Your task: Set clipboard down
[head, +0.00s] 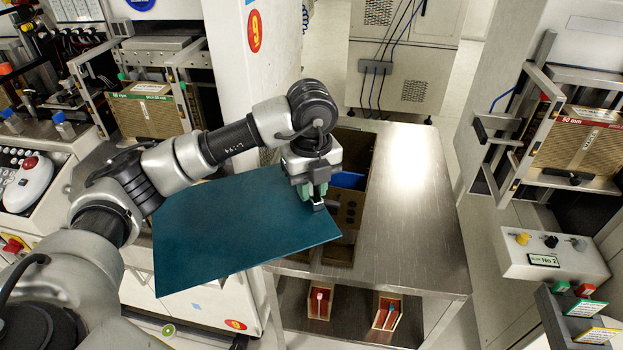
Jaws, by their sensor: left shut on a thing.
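The clipboard (235,232) is a flat teal board with a dark clip at its right end. In the head view my left gripper (314,200) is shut on the clipboard at that clip end. The board appears held up, spanning from the left machine's front to the left edge of the metal table (405,215). It covers part of that table and of a brown box on it. Whether the board touches anything below cannot be told. My right gripper is not in view.
A brown open box (346,219) with something blue stands on the table's left side. The table's middle and right are clear. Small bins (387,312) sit on the shelf below. Machines with brown cassettes (585,140) flank both sides.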

